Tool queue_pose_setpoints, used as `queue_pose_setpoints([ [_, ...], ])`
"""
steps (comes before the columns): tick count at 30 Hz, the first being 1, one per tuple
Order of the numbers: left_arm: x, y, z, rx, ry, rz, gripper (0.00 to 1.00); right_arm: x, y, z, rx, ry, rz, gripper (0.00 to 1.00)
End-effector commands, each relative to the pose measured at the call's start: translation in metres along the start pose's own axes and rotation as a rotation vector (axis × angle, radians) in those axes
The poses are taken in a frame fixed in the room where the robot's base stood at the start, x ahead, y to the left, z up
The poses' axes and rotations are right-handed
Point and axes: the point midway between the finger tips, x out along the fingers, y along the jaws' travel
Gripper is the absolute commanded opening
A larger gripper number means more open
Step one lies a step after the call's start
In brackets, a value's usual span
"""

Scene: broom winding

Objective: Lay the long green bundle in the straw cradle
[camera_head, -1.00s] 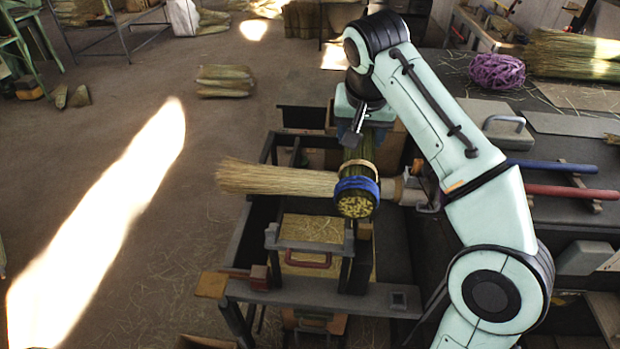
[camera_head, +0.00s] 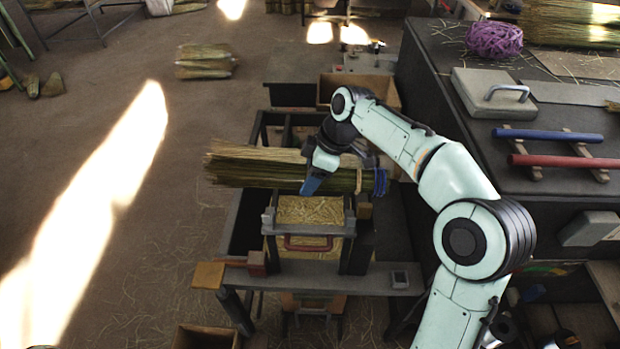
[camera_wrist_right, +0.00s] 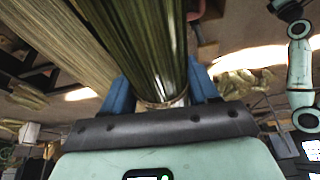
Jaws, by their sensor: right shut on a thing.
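The long green bundle (camera_head: 285,177) lies level across the head view, with a blue band near its right end. My right gripper (camera_head: 313,182) is shut around it from above, near its middle. In the right wrist view, the blue fingers sit on either side of the green stalks (camera_wrist_right: 140,45). The straw cradle (camera_head: 310,209), a dark frame with a bed of loose straw, is just in front of and below the bundle. The bundle appears above and behind the straw bed; the exact gap is unclear. My left gripper is not in view.
A pale straw bundle (camera_head: 255,153) lies right behind the green one. A grey bench (camera_head: 330,279) with a wooden-handled tool stands in front. At right, a dark worktable (camera_head: 450,130) holds purple twine (camera_head: 494,40) and blue and red rods. The floor at left is mostly open.

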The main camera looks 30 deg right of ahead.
Motion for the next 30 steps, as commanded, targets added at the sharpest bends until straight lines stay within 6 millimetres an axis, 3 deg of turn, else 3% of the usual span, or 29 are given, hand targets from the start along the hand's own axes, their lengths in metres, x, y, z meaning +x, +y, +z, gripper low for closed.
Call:
queue_pose_setpoints([
  [11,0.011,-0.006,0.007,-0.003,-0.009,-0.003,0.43,0.020,-0.001,0.007,-0.048,-0.003,-0.020,0.27],
  [30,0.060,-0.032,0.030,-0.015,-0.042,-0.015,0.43,0.086,-0.001,0.034,-0.047,-0.003,-0.018,0.27],
])
